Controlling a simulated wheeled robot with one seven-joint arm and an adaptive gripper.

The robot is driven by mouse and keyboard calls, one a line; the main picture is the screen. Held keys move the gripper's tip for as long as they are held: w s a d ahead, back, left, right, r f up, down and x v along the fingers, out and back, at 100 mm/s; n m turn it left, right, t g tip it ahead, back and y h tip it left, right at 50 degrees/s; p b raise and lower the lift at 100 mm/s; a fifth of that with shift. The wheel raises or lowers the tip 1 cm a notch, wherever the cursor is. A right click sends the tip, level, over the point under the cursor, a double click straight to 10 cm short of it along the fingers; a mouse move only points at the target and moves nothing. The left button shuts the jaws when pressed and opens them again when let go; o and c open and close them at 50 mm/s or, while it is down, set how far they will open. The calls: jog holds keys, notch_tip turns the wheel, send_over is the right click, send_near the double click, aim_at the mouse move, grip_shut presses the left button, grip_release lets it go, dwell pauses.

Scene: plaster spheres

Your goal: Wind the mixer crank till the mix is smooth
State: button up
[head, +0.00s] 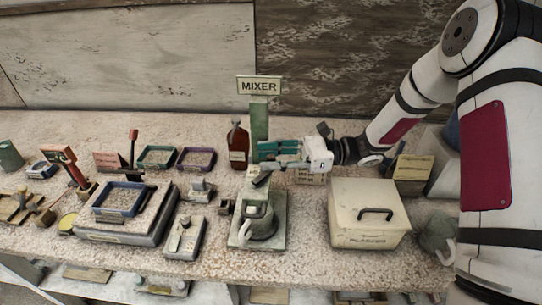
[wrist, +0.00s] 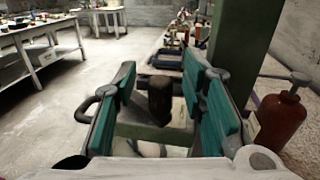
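The mixer (head: 278,222) stands on the bench under a "MIXER" sign (head: 259,86) on a green post (head: 259,118). A grey pot with a handle (head: 262,226) sits on its base. My gripper (head: 268,150) reaches in from the right at the mixer's top, in front of the post. In the wrist view its teal fingers (wrist: 160,105) are spread, with a dark upright knob (wrist: 159,98), apparently the crank's grip, between them. Gaps show on both sides of the knob. The mix cannot be seen; my gripper partly covers the crank in the head view.
A brown bottle (head: 238,146) stands just left of the post; it is close on the right in the wrist view (wrist: 281,117). A cream lidded box (head: 368,214) stands right of the mixer. Trays and small tools crowd the bench's left side.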

grip_shut()
jog(key=shift+w, duration=0.1)
jog(key=shift+w+a+f+n+g+b, duration=0.1)
jog(key=shift+w+a+n+g+b, duration=0.15)
jog(key=shift+n+g+b, duration=0.55)
jog(key=shift+g+b, duration=0.3)
jog(key=shift+b, duration=0.05)
jog(key=shift+s, duration=0.1)
grip_release()
